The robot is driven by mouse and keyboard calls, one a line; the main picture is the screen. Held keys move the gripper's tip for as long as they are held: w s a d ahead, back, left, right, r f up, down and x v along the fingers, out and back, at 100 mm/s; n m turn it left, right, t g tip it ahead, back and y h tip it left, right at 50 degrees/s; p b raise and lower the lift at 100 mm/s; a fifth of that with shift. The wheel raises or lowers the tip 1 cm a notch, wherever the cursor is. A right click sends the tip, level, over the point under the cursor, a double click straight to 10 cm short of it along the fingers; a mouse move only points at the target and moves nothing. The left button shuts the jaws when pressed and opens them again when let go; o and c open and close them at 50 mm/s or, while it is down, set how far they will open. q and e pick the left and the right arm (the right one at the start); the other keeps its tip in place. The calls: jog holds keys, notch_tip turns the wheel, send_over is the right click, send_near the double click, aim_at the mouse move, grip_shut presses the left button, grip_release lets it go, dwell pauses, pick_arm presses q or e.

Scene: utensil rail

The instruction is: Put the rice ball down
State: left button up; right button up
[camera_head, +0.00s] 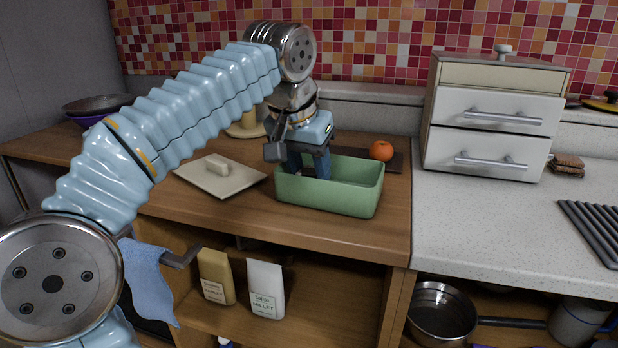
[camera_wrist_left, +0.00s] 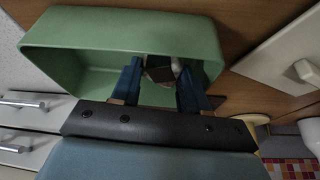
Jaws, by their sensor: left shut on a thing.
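The rice ball (camera_wrist_left: 176,65) shows in the left wrist view as a small white and dark piece between the blue fingers of my left gripper (camera_wrist_left: 160,84). My left gripper (camera_head: 308,166) is shut on it and points down into the green box (camera_head: 330,196) in the head view. In the wrist view the green box (camera_wrist_left: 110,30) surrounds the fingertips. I cannot tell whether the rice ball touches the box floor. My right gripper is in neither view.
A cream lid (camera_head: 213,181) with a handle lies left of the box. An orange (camera_head: 381,151) sits on a dark board (camera_head: 397,163) behind it. A white drawer unit (camera_head: 490,132) stands to the right. The wooden counter (camera_head: 345,232) is clear in front of the box.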

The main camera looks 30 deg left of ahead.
pick_arm(q)
jog(key=shift+f, duration=0.55)
jog(key=shift+f, duration=0.1)
jog(key=o, duration=0.8)
jog(key=shift+r, duration=0.25)
jog(key=p+v, duration=0.3)
jog(key=v, duration=0.8)
jog(key=shift+s+r+p, duration=0.3)
jog(key=shift+p, duration=0.1)
